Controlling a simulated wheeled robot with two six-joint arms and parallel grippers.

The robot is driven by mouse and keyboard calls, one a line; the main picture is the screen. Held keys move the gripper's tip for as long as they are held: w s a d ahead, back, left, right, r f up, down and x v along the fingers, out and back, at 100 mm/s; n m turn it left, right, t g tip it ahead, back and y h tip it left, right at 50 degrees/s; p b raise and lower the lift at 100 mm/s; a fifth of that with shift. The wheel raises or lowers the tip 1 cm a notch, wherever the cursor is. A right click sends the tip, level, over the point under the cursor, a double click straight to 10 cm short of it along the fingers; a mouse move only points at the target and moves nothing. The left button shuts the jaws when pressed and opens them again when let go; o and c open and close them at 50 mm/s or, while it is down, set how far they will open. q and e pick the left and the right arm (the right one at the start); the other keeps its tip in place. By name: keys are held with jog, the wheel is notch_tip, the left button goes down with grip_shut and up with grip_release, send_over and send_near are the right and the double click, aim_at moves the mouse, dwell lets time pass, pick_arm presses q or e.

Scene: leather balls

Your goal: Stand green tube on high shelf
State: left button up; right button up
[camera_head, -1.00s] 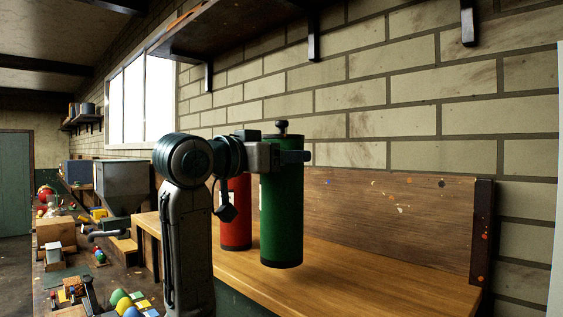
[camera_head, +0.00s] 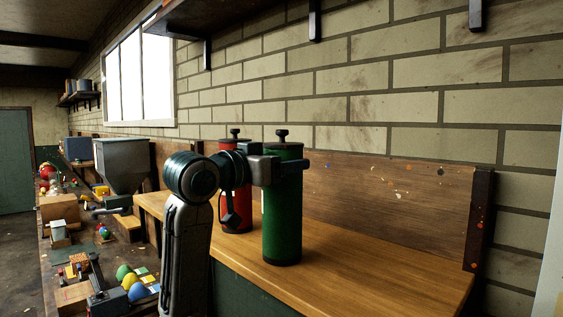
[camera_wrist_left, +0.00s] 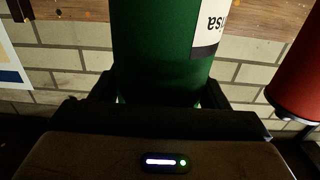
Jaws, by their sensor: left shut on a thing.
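The green tube (camera_head: 282,222) is upright, with a dark knob on its lid, in front of the red tube. My left gripper (camera_head: 284,166) is shut around its upper part, below the lid. In the left wrist view the green tube (camera_wrist_left: 160,50) sits between the fingers (camera_wrist_left: 160,103), with a white label on its side. I cannot tell whether its base touches the bench. The high shelf (camera_head: 235,14) runs along the brick wall at the top of the head view; its upper surface is hidden. My right gripper is not in view.
The red tube (camera_head: 238,205) stands on the wooden bench (camera_head: 370,270), partly hidden by my arm; it also shows in the left wrist view (camera_wrist_left: 300,75). Shelf brackets (camera_head: 315,25) hang below the shelf. A cluttered lower table (camera_head: 75,270) lies left. The bench's right side is clear.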

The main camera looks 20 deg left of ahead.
pick_arm(q)
jog(key=shift+f, duration=0.1)
jog(key=o, duration=1.5)
jog(key=shift+o, duration=0.9)
jog(key=b+v, duration=0.7)
jog(key=v, duration=0.5)
